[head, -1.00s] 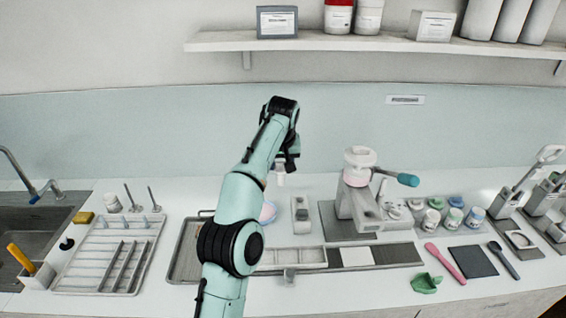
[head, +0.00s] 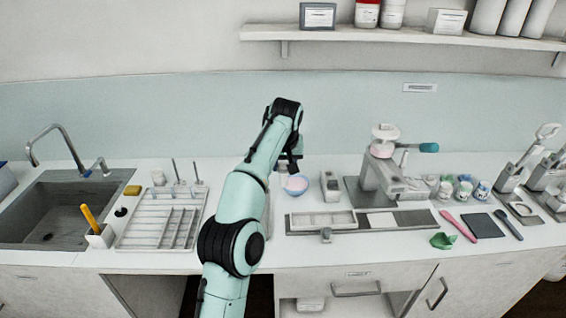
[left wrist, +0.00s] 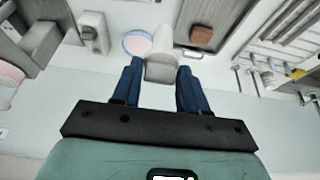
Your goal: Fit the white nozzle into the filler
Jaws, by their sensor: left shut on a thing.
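My left gripper (head: 290,160) hangs above the back of the counter, near the pink and blue bowl (head: 295,185). In the left wrist view its two blue fingers (left wrist: 158,75) are shut on the white nozzle (left wrist: 163,62), which sticks out beyond the fingertips. The nozzle is hard to make out in the head view. A grey machine with a white-pink hopper and teal handle (head: 385,165), seemingly the filler, stands to the right of the gripper, apart from it. Its opening for the nozzle cannot be made out. My right gripper is not in view.
A small grey device (head: 330,185) stands between bowl and machine. A drying rack (head: 160,220) and sink (head: 60,215) are at left. Jars (head: 465,190) and a green cloth-like thing (head: 443,241) are at right.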

